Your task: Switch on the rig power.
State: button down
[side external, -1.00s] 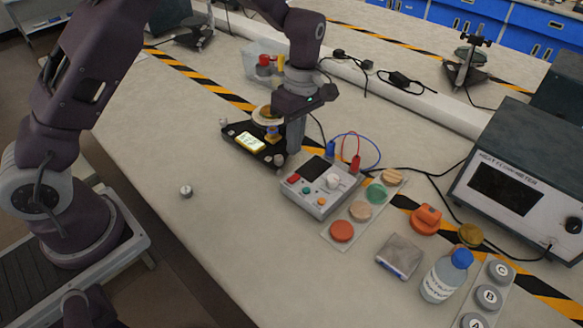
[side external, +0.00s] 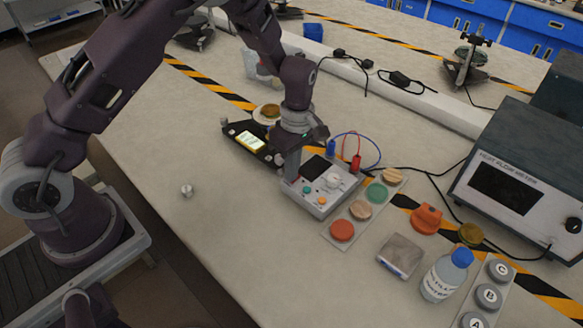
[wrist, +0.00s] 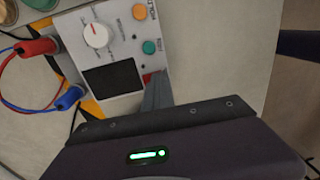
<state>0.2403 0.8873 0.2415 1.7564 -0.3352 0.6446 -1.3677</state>
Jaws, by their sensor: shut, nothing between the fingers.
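The grey control box (side external: 318,207) sits on the bench with a dark screen (side external: 316,166), a white dial (side external: 333,181), a teal button (side external: 307,189) and an orange button (side external: 322,201). In the wrist view the dial (wrist: 96,35), the orange button (wrist: 139,12) and the teal button (wrist: 149,47) also show. My gripper (side external: 291,177) is shut and empty, fingers down at the box's left end beside the screen. The fingers also show in the wrist view (wrist: 157,93).
A bottle (side external: 446,274) stands at front right. The front left bench is mostly clear.

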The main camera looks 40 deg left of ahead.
jog(key=shift+s+f, duration=0.4)
jog(key=shift+f, duration=0.05)
jog(key=shift+w+r, duration=0.2)
jog(key=shift+w, duration=0.65)
jog(key=shift+d, duration=0.1)
jog(key=shift+w+r, duration=0.1)
jog(key=shift+r, duration=0.2)
notch_tip(320, 180, up, 14)
jog(key=shift+w, duration=0.15)
